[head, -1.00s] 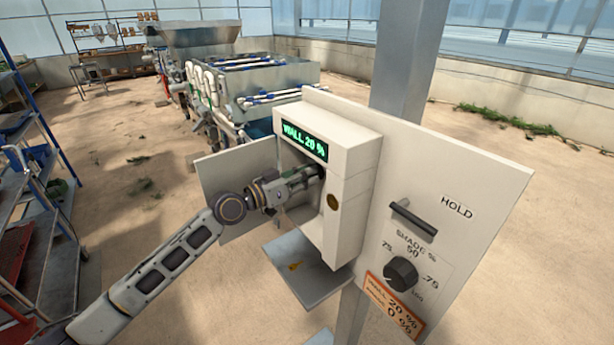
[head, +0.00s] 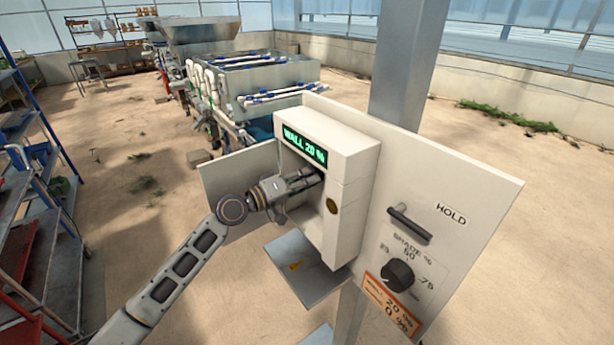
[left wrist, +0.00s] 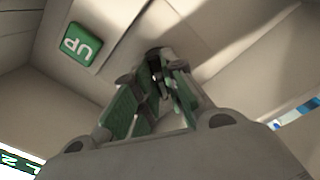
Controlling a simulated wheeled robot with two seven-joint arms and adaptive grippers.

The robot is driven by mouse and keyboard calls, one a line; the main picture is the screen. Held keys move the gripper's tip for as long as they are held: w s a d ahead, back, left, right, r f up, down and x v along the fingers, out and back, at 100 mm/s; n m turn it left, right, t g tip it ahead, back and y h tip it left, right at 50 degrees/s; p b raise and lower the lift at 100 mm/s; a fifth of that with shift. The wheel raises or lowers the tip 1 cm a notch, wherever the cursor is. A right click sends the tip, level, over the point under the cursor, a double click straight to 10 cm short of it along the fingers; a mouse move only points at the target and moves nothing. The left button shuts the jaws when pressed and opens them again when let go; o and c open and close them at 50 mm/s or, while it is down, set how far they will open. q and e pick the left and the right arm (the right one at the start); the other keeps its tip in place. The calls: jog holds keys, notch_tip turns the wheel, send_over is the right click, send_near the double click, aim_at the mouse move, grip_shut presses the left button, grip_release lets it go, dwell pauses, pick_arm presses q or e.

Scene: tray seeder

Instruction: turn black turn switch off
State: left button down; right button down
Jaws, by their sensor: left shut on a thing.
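My left gripper (head: 312,179) reaches into the open front of a white control box (head: 352,185) in the head view. In the left wrist view its fingers (left wrist: 160,88) are closed on a small dark thing, taken as the black turn switch (left wrist: 156,58), against the pale inside wall. The fingers hide most of it, and its turn position cannot be made out. The box's green display (head: 304,146) reads "WALL 20 %". My right gripper is out of view.
The box's open door (head: 225,185) stands left of my gripper. A small shelf (head: 305,272) is below. The panel to the right carries a black handle (head: 410,224) marked HOLD, a black shade knob (head: 397,273) and an orange label (head: 392,305). A blue-framed rack stands far left.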

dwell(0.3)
pick_arm(q)
jog(key=c, duration=1.5)
grip_release()
jog(key=shift+a, duration=0.1)
jog(key=shift+v, duration=3.7)
